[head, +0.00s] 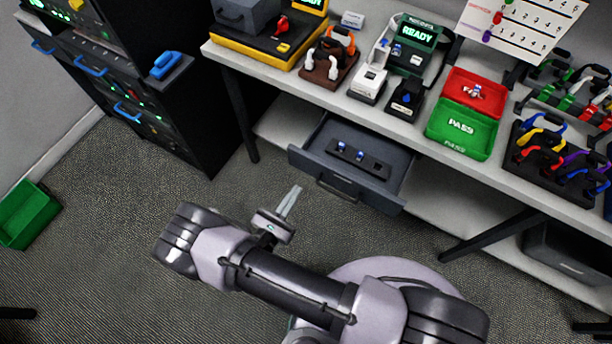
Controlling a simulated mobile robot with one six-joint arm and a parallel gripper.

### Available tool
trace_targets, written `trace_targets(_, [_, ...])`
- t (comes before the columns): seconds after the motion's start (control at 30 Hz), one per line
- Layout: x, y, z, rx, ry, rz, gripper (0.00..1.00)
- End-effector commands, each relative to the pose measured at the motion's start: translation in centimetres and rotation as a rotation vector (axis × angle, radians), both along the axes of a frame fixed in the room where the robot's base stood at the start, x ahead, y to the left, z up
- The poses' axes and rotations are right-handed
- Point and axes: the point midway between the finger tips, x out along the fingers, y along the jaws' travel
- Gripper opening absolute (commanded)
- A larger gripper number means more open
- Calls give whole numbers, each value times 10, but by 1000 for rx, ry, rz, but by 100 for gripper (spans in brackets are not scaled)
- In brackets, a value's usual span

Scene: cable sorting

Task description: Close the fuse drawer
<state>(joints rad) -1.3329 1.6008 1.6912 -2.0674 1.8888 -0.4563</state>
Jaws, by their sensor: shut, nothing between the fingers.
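The fuse drawer (380,187) is a grey drawer under the workbench, pulled out towards me. Its front panel carries a dark bar handle (343,190). Inside lies a dark strip holder (345,157) with small blue-and-white fuses in it. My gripper (291,197) is shut and empty. It is in front of the drawer, left of the handle in the picture, with its fingers pointing up towards the bench. It appears apart from the drawer.
The workbench (326,88) holds a tester, a red tray (476,91), a green PASS tray (462,128) and racks of coloured cables. A dark rack cabinet (177,115) stands left. A green bin (25,215) is on the floor. Floor between cabinet and drawer is clear.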

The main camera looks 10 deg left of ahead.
Motion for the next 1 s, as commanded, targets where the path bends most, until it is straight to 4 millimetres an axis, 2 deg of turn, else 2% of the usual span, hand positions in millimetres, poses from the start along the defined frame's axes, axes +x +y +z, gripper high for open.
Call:
trace_targets(0.2, [41, -16, -2, 1, 1, -4, 0])
trace_targets(0.37, [58, -21, -1, 2, -1, -2, 0])
trace_targets(0.57, [63, -23, 0, 1, 1, -1, 0])
trace_targets(1.0, [59, -22, 0, 1, 1, -1, 0])
